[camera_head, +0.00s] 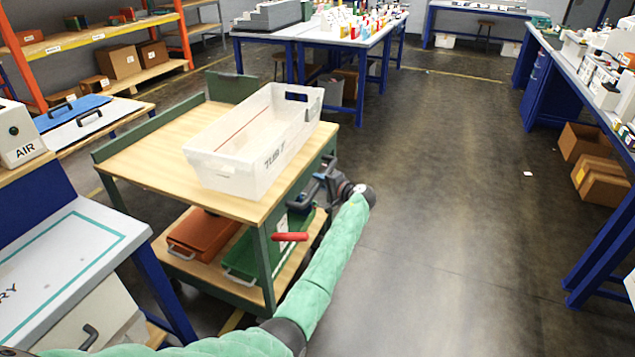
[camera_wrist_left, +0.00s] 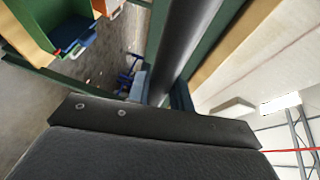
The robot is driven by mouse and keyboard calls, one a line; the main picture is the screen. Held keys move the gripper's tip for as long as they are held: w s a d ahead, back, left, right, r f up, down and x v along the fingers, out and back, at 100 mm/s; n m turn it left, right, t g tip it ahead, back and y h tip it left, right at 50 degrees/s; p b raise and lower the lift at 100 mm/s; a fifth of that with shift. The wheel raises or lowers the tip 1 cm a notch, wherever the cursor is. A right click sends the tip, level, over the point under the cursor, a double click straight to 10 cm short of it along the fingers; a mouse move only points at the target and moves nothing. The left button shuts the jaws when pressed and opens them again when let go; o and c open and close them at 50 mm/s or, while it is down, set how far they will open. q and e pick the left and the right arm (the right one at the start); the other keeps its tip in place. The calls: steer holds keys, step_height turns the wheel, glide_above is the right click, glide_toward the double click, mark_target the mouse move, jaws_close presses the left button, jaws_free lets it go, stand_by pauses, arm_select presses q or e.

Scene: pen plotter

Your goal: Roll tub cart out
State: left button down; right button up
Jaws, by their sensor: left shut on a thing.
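The cart (camera_head: 140,159) has a light wooden top, a green frame and a lower wooden shelf. A translucent white tub (camera_head: 228,172) marked "TUB" stands on its top. My left arm reaches around the cart's right side. My left gripper (camera_head: 322,186) is shut at that side, on what looks like the cart's dark handle bar. In the left wrist view a dark round bar (camera_wrist_left: 187,48) runs up from the gripper beside the green frame and wooden edge. The fingertips' contact is mostly hidden. My right gripper is not in view.
An orange case (camera_head: 203,232) and a green case (camera_head: 250,254) lie on the lower shelf. A red grip (camera_head: 290,237) sticks out at the cart's right side. Open floor (camera_head: 450,210) lies to the right, bounded by a blue bench (camera_head: 600,90) and cardboard boxes (camera_head: 600,178).

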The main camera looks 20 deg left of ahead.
arm_select(q)
steer(key=shift+f, duration=0.1)
steer(key=c, duration=1.3)
jaws_free()
steer(key=shift+o, duration=0.2)
steer(key=v, duration=0.7)
steer(key=shift+s+d+b, duration=0.2)
steer(key=shift+d+b, duration=0.15)
steer(key=shift+b, duration=0.1)
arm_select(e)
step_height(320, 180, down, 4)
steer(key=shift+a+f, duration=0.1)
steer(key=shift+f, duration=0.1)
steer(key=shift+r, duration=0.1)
